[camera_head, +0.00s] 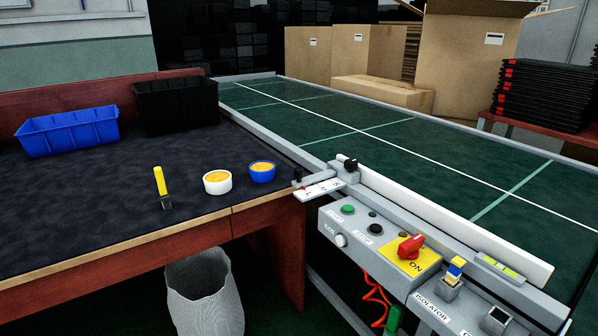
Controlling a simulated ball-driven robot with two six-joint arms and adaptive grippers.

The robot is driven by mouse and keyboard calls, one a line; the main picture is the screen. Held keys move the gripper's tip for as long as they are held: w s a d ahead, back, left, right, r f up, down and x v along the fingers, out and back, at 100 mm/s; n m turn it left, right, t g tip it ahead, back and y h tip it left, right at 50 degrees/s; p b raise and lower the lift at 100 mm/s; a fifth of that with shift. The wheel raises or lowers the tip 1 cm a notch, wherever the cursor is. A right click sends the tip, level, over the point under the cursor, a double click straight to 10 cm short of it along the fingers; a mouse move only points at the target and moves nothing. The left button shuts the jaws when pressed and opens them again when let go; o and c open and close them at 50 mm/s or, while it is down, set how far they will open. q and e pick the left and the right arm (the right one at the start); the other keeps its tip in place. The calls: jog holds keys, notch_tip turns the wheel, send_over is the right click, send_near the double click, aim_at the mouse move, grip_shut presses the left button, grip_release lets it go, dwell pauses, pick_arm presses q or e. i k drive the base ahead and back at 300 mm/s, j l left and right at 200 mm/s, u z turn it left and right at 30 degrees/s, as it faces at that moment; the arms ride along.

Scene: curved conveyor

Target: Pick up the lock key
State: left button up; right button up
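I cannot tell for sure which thing is the lock key. A small upright piece with a yellow and blue top (455,269) sits on a grey block of the control panel, near the "ISOLATOR" label. A yellow-handled tool (161,183) with a dark lower end is on the dark tabletop, its handle pointing up. A red rotary switch (411,246) sits on a yellow plate marked "ON". Neither of my grippers is in view.
The workbench (90,205) holds a white cup (217,183), a blue cup (262,174), a blue bin (68,132) and a black bin (176,104). A green conveyor (400,150) runs behind the panel. Cardboard boxes (465,65) stand behind it. A grey waste bin (203,295) is below.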

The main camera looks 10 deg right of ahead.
aim_at(457, 264)
jog(key=l+z, duration=0.15)
jog(key=z, duration=1.1)
